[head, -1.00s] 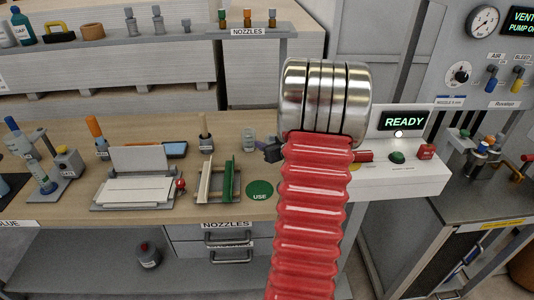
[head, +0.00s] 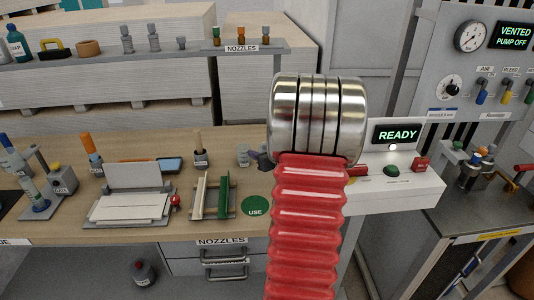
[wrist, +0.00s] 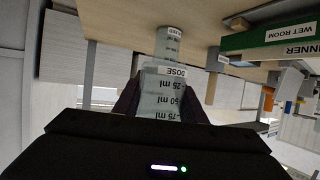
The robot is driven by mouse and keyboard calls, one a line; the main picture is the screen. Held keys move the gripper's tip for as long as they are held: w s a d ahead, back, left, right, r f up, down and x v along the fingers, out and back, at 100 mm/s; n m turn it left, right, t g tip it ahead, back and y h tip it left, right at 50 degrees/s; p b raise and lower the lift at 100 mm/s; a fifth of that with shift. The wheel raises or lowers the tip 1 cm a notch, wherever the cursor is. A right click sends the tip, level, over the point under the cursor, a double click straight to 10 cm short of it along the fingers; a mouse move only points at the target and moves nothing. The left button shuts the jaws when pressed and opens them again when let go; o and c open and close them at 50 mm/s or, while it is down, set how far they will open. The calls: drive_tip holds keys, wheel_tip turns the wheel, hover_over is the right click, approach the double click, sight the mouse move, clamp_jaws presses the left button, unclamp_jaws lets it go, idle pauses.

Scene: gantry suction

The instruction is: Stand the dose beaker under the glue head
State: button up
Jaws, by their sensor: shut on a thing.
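The dose beaker (wrist: 163,103) is clear, with a DOSE label and ml marks, and appears upside down in the wrist view. My gripper (wrist: 165,95) is shut on it, one dark jaw on each side. I cannot tell whether its base touches the bench. In the head view my red arm with its metal rings hides most of the gripper. A stand with a blue-capped syringe (head: 33,187), which looks like the glue head, is on the bench at far left. I cannot make out the spot under its tip clearly.
Another clear beaker (wrist: 168,45) is beyond the held one. A slotted rack (head: 212,195), a grey press-like fixture (head: 128,208) and a capped bottle (head: 91,152) stand between my arm and the stand. A green USE disc (head: 255,206) and white READY console (head: 395,185) are nearby.

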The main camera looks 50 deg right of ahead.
drive_tip(key=w+a+r+n+y, duration=0.1)
drive_tip(key=w+a, duration=0.7)
drive_tip(key=a, duration=0.3)
drive_tip(key=w+a+n+y, duration=0.1)
drive_tip(key=w+a, duration=0.6)
drive_tip(key=a, duration=0.4)
drive_tip(key=a+f+n+y, duration=0.1)
drive_tip(key=a, duration=1.3)
drive_tip(key=w+a+n+t+y, duration=0.1)
drive_tip(key=a+y, duration=0.1)
drive_tip(key=a, duration=1.2)
drive_tip(key=shift+w+f+n, duration=0.25)
drive_tip(key=shift+f+n, duration=0.05)
drive_tip(key=shift+f, duration=0.1)
drive_tip(key=shift+a, duration=0.1)
